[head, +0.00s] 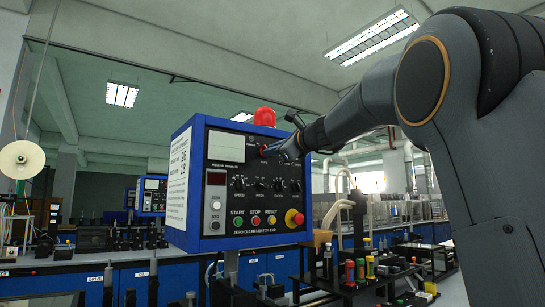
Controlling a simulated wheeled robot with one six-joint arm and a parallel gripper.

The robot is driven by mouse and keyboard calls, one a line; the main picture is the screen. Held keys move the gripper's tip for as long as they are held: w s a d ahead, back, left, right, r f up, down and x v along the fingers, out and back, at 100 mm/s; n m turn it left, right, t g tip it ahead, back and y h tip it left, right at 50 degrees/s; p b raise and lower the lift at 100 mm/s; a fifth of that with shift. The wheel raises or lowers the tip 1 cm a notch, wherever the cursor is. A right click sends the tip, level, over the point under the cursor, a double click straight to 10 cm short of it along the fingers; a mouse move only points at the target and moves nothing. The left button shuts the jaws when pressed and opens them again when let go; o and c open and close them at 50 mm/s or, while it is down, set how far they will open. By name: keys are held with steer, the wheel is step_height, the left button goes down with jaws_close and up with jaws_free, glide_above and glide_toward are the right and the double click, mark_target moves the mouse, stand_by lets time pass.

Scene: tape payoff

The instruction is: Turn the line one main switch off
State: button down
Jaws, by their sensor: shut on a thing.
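A blue control box (181,215) with a dark front panel stands upright in the middle of the head view. A small red main switch (262,150) sits at the panel's upper right, largely hidden by my gripper (269,151). My gripper reaches in from the right and is shut on the switch. The switch's exact angle is too small and covered to tell.
Below are a row of black knobs (259,185), START, STOP and RESET buttons (255,221) and a red emergency stop (294,218) on a yellow base. A red beacon (264,117) tops the box. A crowded bench stands lower right (350,275).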

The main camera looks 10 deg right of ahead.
stand_by(0.4)
steer(key=c, duration=1.8)
jaws_free()
steer(key=shift+c, duration=0.2)
steer(key=b+v, duration=0.1)
steer(key=v, duration=0.6)
steer(key=shift+s+d+b, duration=0.2)
steer(key=shift+s+b, duration=0.1)
steer(key=shift+s, duration=0.05)
